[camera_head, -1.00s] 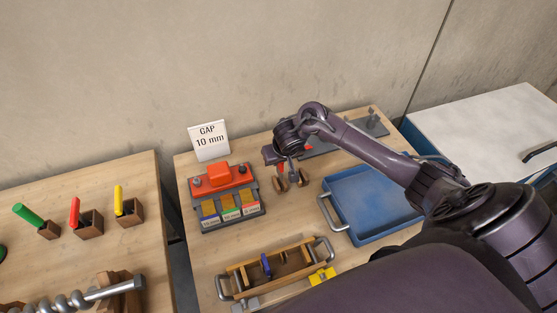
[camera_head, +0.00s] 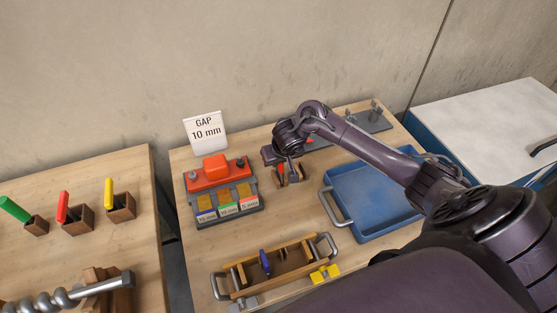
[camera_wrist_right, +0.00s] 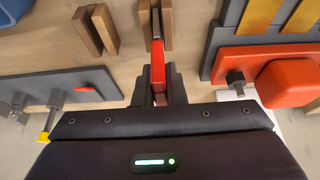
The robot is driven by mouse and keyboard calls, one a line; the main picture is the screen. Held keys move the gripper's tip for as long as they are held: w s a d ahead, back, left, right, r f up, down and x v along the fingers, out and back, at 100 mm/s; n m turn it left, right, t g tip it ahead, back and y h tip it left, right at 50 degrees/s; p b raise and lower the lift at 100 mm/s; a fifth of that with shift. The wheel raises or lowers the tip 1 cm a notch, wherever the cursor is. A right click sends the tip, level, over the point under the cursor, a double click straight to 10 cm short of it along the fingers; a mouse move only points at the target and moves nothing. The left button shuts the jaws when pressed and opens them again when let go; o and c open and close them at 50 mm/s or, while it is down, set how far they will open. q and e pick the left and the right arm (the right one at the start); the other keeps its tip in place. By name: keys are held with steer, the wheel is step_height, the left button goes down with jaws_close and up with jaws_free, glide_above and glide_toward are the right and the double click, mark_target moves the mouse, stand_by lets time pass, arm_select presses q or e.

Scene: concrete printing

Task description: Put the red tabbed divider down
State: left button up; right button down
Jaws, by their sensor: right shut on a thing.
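The red tabbed divider (camera_wrist_right: 157,66) is held between the fingers of my right gripper (camera_wrist_right: 160,85) in the right wrist view. Its dark thin plate reaches up between a pair of small wooden blocks; whether it touches them or the table I cannot tell. In the head view my right gripper (camera_head: 289,176) is over the right table, at the wooden blocks (camera_head: 298,173), between the labelled gauge stand and the blue tray. A second pair of wooden blocks (camera_wrist_right: 95,30) stands empty in the right wrist view. My left gripper is not in view.
The red-and-grey gauge stand (camera_head: 232,212) is left of my gripper, the blue tray (camera_head: 372,205) right. A wooden mould (camera_head: 243,266) with a blue-tabbed piece lies in front. A grey plate (camera_head: 350,128) with posts and a "GAP 10 mm" sign (camera_head: 206,133) stand behind.

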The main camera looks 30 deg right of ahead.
mark_target(282, 175)
steer(key=shift+f, duration=0.55)
steer(key=c, duration=1.4)
jaws_free()
steer(key=p+v, duration=0.1)
steer(key=v, duration=0.6)
steer(key=shift+s+r+p, duration=0.25)
steer(key=shift+r+p, duration=0.05)
steer(key=shift+r, duration=0.05)
